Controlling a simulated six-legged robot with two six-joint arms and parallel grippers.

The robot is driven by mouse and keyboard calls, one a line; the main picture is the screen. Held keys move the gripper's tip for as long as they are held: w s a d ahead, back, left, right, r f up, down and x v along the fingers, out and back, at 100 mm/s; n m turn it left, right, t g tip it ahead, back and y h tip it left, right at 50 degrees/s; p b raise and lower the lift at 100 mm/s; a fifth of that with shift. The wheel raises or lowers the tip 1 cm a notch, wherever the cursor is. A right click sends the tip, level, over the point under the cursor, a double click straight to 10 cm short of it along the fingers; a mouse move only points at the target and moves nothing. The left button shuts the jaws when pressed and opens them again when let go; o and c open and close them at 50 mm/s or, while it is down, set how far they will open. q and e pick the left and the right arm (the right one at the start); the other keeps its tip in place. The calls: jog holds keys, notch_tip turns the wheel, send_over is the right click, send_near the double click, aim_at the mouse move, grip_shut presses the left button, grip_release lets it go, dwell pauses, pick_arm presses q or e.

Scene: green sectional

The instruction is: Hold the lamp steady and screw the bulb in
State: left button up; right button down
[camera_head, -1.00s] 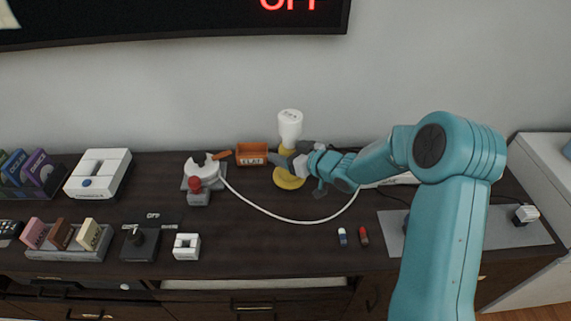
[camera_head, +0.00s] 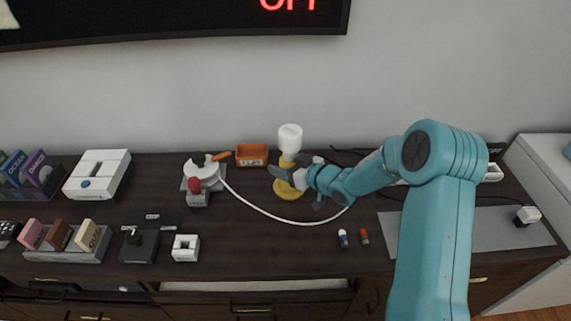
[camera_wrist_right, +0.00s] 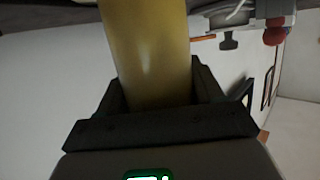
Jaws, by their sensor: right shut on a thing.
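The lamp has a yellow stem and a round yellow base (camera_head: 287,190), standing at the back middle of the dark cabinet top. A white rounded piece (camera_head: 290,137) sits on top of the stem; I cannot tell if it is the bulb or a shade. My right gripper (camera_head: 287,174) reaches in from the right and is shut on the lamp's yellow stem above the base. In the right wrist view the yellow stem (camera_wrist_right: 148,50) stands between the dark jaws (camera_wrist_right: 152,100). My left gripper is not in view.
An orange box (camera_head: 251,155) and a white device with a red knob (camera_head: 195,185) stand left of the lamp. A white cable (camera_head: 270,213) curves in front. Two small capsule-like pieces (camera_head: 353,238) lie front right. A grey mat (camera_head: 470,228) is at the right.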

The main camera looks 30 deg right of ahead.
jog(key=shift+c, duration=0.8)
grip_release()
jog(key=shift+r+p, duration=0.15)
jog(key=shift+p, duration=0.15)
jog(key=v, duration=1.2)
